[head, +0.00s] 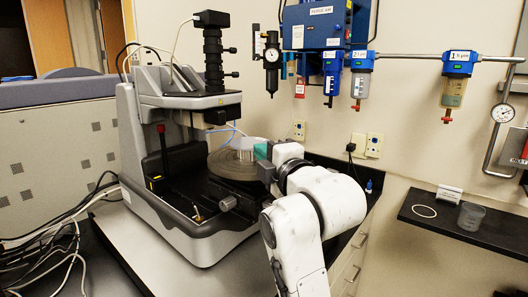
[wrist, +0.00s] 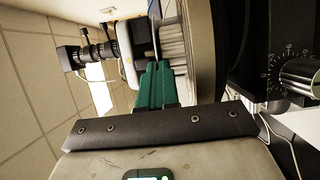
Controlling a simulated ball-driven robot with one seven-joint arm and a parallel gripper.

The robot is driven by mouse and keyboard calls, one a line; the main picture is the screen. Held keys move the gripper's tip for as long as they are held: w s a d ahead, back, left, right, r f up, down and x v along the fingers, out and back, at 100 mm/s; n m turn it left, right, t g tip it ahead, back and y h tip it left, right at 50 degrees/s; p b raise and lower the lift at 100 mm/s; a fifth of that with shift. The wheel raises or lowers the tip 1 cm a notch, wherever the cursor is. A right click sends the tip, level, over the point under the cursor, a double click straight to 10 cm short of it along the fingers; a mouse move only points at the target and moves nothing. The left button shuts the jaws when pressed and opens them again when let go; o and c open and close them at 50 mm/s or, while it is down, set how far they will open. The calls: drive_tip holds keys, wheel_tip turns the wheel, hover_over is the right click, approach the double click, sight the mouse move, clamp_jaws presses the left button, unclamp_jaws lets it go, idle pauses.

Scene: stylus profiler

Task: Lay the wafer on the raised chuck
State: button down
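The raised chuck is a pale, ribbed block (wrist: 172,42) standing on a wide round stage (wrist: 207,50) in the wrist view, which is turned sideways. In the head view, the stage (head: 232,172) sits inside the profiler, with the pale chuck (head: 245,145) partly hidden by my gripper. My gripper (head: 262,152) reaches in from the right. Its green fingers (wrist: 154,72) are close together on a thin grey strip, which looks like the wafer (wrist: 154,38) seen edge-on. The wafer lies roughly parallel to the chuck top and very near it; I cannot tell whether they touch.
The profiler's measuring head and black camera column (head: 213,60) stand above and behind the stage. A shelf (head: 460,231) at right holds a white ring (head: 424,211) and a clear cup (head: 471,216).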

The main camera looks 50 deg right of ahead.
drive_tip(key=c, duration=1.8)
unclamp_jaws()
drive_tip(key=o, duration=0.5)
drive_tip(key=shift+f, duration=0.1)
drive_tip(key=shift+c, duration=0.4)
drive_tip(key=p+v, duration=0.3)
drive_tip(key=v, duration=0.2)
drive_tip(key=shift+s+p, duration=0.25)
drive_tip(key=shift+p, duration=0.7)
